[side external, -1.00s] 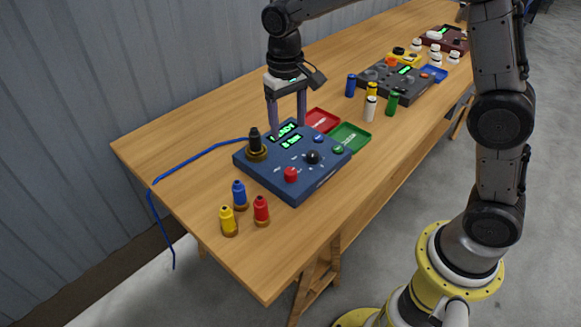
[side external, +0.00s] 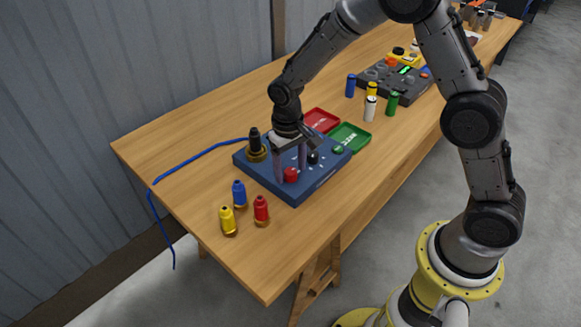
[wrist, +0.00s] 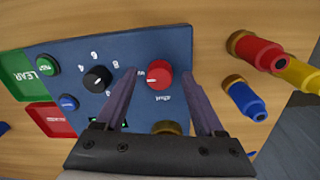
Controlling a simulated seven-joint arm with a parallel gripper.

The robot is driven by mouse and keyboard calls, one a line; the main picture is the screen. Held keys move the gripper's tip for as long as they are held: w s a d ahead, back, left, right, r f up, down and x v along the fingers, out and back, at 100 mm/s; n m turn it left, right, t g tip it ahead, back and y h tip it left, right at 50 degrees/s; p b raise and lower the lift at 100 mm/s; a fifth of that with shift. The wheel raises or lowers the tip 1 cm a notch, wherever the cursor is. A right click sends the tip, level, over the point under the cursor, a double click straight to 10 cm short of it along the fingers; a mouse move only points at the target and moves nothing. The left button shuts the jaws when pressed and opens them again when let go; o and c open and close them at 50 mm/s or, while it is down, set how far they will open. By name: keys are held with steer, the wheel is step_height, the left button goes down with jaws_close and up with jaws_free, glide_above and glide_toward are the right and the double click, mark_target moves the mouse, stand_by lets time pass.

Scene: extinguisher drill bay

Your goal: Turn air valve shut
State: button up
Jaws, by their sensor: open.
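A red knob (side external: 291,175) sits on the front part of the blue control box (side external: 295,193). In the wrist view the red knob (wrist: 158,79) lies between my two fingertips, beside small lettering too blurred to read. My gripper (side external: 291,172) is open and points down over the box, with its fingers low around the red knob. I cannot tell whether either finger touches it. In the wrist view my gripper (wrist: 161,80) shows a gap on both sides of the knob. The box's display is mostly hidden by my gripper.
A black dial (side external: 313,158) is close to the right finger. A black-and-brass fitting (side external: 256,149) with a blue hose (side external: 205,155) stands at the left. Blue (side external: 239,194), yellow (side external: 228,221) and red (side external: 261,210) canisters stand in front. Red and green trays (side external: 349,137) lie behind.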

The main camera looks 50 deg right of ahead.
steer(key=shift+f, duration=0.15)
jaws_close()
stand_by(0.4)
steer(key=shift+n, duration=0.4)
steer(key=n, duration=0.3)
steer(key=shift+n, duration=0.4)
steer(key=n, duration=0.4)
steer(key=shift+d+n+t, duration=0.1)
steer(key=shift+n+t, duration=0.2)
steer(key=n, duration=0.8)
steer(key=shift+n, duration=0.3)
steer(key=shift+y, duration=0.3)
